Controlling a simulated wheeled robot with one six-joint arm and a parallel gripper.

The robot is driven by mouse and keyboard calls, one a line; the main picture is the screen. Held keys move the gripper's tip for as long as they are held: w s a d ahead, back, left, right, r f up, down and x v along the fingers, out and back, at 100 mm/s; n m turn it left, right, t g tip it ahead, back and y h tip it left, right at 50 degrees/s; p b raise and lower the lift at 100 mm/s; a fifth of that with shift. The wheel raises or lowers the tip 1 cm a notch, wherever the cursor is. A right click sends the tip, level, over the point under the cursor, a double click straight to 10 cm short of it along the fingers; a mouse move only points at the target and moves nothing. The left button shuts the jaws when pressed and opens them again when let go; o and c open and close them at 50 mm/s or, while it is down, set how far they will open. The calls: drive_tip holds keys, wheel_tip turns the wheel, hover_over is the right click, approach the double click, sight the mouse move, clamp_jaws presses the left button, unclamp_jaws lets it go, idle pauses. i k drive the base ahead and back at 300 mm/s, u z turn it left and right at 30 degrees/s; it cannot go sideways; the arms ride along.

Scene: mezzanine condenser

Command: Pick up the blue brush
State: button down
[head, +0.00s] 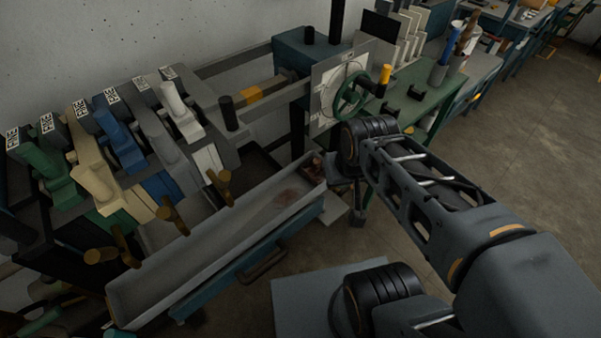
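A slim blue handle, likely the blue brush (451,39), stands upright in a grey cup (437,73) on the green bench at the upper right. Its lower end is hidden in the cup. My gripper (353,192) points down beside the right end of the long grey trough, left of and nearer than the cup. It is well apart from the blue handle. Its fingers are small, dark and partly hidden by my wrist, so I cannot tell if they are open.
Brown-handled items (466,35) stand close beside the blue handle. The grey trough (245,228) lies left. Floor (520,130) is open at right.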

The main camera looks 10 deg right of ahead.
sight(453, 39)
drive_tip(key=z, duration=0.35)
drive_tip(key=k, duration=0.5)
drive_tip(key=z, duration=0.95)
drive_tip(key=k, duration=0.75)
drive_tip(key=z, duration=0.9)
drive_tip(key=i, duration=1.8)
drive_tip(key=u, duration=0.3)
drive_tip(key=i, duration=1.5)
drive_tip(key=u, duration=0.7)
